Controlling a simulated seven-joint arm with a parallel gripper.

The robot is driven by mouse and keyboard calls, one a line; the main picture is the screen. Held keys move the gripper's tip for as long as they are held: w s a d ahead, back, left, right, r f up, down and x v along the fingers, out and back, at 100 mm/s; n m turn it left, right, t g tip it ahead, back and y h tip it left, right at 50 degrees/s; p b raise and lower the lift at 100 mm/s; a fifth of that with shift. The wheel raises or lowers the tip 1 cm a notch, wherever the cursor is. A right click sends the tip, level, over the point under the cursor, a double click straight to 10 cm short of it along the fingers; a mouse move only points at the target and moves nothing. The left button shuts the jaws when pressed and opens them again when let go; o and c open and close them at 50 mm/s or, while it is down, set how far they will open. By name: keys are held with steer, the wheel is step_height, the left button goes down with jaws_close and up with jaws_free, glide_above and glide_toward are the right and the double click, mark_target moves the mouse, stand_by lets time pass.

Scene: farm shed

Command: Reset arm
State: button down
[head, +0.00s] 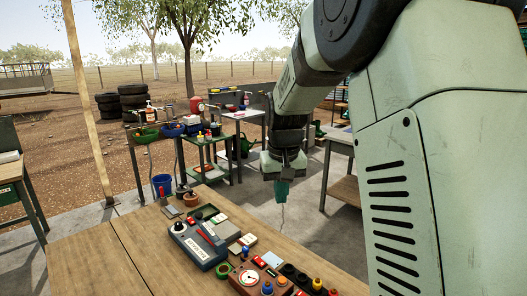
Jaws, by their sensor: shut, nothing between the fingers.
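My gripper (282,190) hangs at the end of my arm, pointing down, to the right of the wooden workbench's far end and above the concrete floor. It is shut and holds nothing that I can see. It is apart from the things on the bench. My arm and body fill the right side of the head view and hide what lies behind them.
The wooden workbench (90,262) carries a grey-blue meter box (197,245), a brown box with knobs (262,279) and several small parts. Its left part is bare. Beyond stand a green cart (207,145), a blue bucket (162,184) and stacked tyres (132,97).

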steer(key=s+d+r+t, duration=0.1)
steer(key=s+d+r, duration=0.1)
steer(key=s+r, duration=0.35)
steer(key=s+d+r+m+t, duration=0.1)
steer(key=s+d+r, duration=0.15)
steer(key=s, duration=0.65)
steer(key=s+d+r+t, duration=0.1)
steer(key=s+r, duration=0.3)
steer(key=s, duration=0.3)
steer(key=s+d+f, duration=0.1)
steer(key=s, duration=0.7)
steer(key=shift+s+d+f+m+t, duration=0.15)
steer(key=shift+s+d+m+t, duration=0.15)
steer(key=shift+m, duration=0.1)
steer(key=c, duration=1.8)
jaws_free()
steer(key=shift+w, duration=0.1)
